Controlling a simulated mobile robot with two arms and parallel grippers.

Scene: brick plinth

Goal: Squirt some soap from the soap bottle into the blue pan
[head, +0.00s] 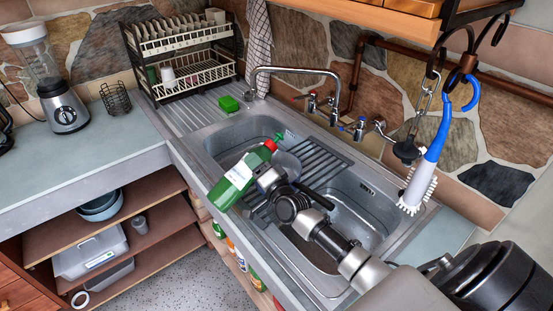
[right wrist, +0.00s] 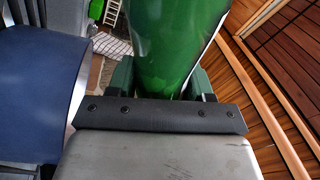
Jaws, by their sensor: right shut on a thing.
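The soap bottle (head: 236,182) is green with a white label and a red cap (head: 270,145). It is tilted over the sink's front edge, cap up and to the right. My right gripper (head: 262,182) is shut on it; the green bottle body (right wrist: 175,45) fills the upper middle of the right wrist view. A small green bit (head: 280,137) shows just past the cap. A large blue surface (right wrist: 35,95) shows at left in the right wrist view, perhaps the blue pan. My left gripper is not in view.
The steel sink (head: 205,142) has two basins and a ribbed middle. A green sponge (head: 228,104) lies on its drainer beside the dish rack (head: 190,70). A blue-handled brush (head: 425,160) hangs at right. Blue bowls (head: 97,208) sit on a lower shelf.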

